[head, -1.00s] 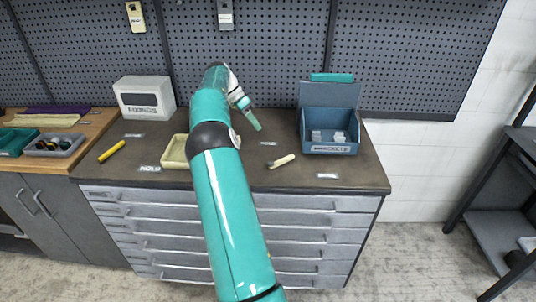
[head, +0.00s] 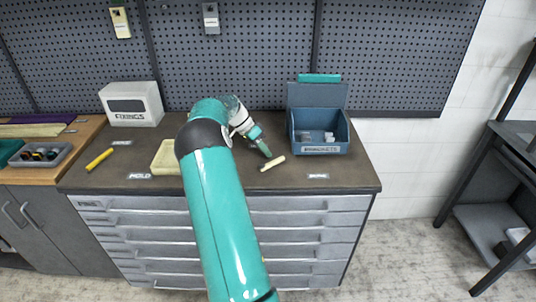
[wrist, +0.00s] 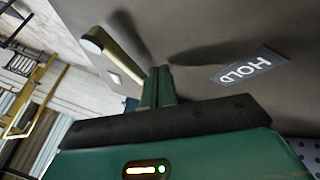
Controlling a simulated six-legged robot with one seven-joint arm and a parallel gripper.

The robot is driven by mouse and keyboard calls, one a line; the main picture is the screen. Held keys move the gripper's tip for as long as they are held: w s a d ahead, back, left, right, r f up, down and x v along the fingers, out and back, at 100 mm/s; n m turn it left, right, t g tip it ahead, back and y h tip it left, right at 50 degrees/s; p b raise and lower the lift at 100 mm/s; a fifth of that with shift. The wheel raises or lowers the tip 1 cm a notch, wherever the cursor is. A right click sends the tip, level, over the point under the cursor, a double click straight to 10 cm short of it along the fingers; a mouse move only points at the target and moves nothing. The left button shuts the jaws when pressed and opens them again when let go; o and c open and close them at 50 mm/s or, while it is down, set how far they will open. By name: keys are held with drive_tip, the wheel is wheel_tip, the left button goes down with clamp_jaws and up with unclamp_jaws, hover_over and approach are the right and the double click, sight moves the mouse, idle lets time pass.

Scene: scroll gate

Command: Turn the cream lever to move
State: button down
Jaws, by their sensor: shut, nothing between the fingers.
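The cream lever (head: 273,163) lies low on the dark worktop, slanting, in front of the blue bin. In the wrist view the lever (wrist: 116,58) shows at upper left, with a pale round end and a long bar. My gripper (head: 267,153) points down at the lever from the upper left, its tips close to the lever's middle in the head view. In the wrist view the shut green fingers (wrist: 158,86) are right beside the bar and hide part of it. Whether they touch it I cannot tell. Nothing is between the fingers.
A label reading HOLD (wrist: 248,67) lies on the worktop. The blue bin (head: 320,149) with an open lid stands behind the lever. A cream tray (head: 166,157), a yellow stick (head: 99,160) and a white FIXINGS box (head: 131,104) are to the left.

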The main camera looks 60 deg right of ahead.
sight(276, 159)
drive_tip(key=shift+s+a, duration=0.6)
drive_tip(key=shift+s, duration=0.3)
drive_tip(key=shift+d, duration=0.1)
drive_tip(key=shift+s+f+m+y, duration=0.1)
drive_tip(key=shift+s+m+y, duration=0.6)
drive_tip(key=shift+m, duration=0.3)
drive_tip(key=s+m+y, duration=0.1)
drive_tip(key=m, duration=0.1)
drive_tip(key=shift+m+y, duration=0.3)
drive_tip(key=shift+a, duration=0.2)
